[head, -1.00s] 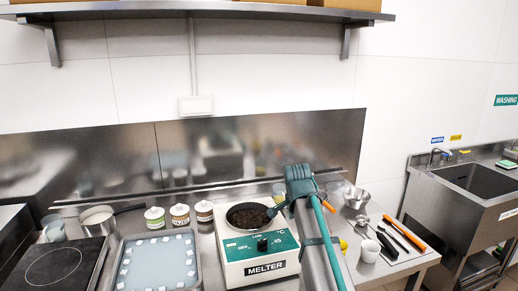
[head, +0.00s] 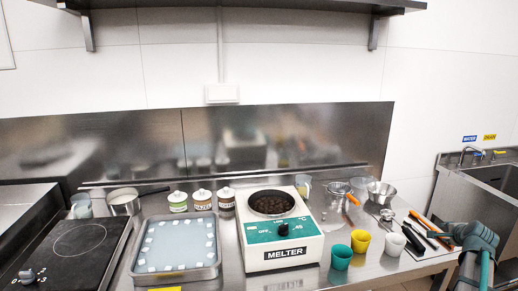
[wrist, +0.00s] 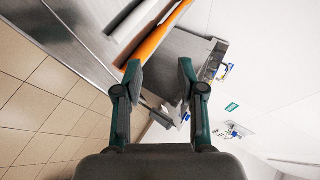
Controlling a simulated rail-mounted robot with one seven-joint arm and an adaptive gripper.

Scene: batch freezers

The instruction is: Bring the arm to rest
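My arm and gripper show at the lower right corner of the head view, beyond the right end of the steel counter (head: 300,276). My gripper (wrist: 160,75) is open in the wrist view, with its two dark fingers apart and nothing between them. An orange-handled tool (wrist: 155,40) and a pale bar lie past the fingers in that view. In the head view my gripper end covers part of the sink's lower front.
The melter (head: 285,236) holds dark pieces in its pan. A tray (head: 143,275), a hob (head: 75,240) and three jars stand to its left. Teal (head: 341,257), yellow (head: 361,241) and white cups (head: 395,244) stand to its right. The sink (head: 497,177) is at far right.

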